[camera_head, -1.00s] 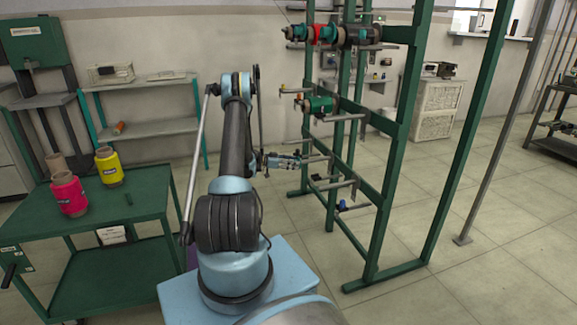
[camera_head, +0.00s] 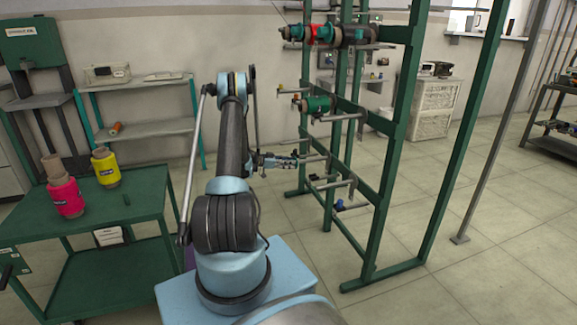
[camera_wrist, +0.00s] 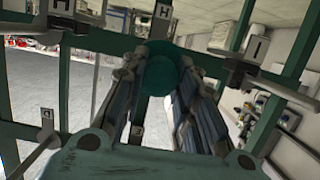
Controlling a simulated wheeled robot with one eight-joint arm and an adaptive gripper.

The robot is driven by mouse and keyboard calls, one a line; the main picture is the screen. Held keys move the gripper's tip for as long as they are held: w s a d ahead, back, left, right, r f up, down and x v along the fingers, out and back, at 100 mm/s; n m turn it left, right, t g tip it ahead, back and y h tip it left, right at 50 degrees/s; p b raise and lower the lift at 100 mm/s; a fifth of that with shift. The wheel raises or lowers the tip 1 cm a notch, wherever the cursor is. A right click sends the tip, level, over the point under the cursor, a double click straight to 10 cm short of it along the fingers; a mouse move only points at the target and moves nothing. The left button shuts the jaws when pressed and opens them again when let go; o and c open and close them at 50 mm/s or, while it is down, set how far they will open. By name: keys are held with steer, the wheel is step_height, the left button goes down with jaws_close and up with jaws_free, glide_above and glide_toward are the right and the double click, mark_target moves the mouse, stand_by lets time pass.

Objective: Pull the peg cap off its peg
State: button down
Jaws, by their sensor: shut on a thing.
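My gripper (camera_head: 297,161) reaches right toward the green rack, level with a grey peg (camera_head: 315,158) on it. In the wrist view the two fingers (camera_wrist: 163,82) are closed on the round teal peg cap (camera_wrist: 165,74), which shows face-on between the fingertips. The cap hides what is directly behind it, so I cannot tell how far it sits on the peg. In the head view the cap is too small to make out at the fingertips.
The green rack (camera_head: 385,190) carries other pegs, a green bobbin (camera_head: 317,104) above my gripper and a blue-capped peg (camera_head: 340,206) below. A green cart (camera_head: 105,215) with pink (camera_head: 66,195) and yellow (camera_head: 106,168) bobbins stands left.

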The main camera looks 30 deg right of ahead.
steer(key=shift+f+v, duration=0.2)
steer(key=shift+v, duration=0.7)
steer(key=shift+f+v, duration=0.25)
steer(key=shift+v, duration=0.65)
steer(key=shift+f+v, duration=0.2)
steer(key=shift+v, duration=0.7)
steer(key=shift+a, duration=0.15)
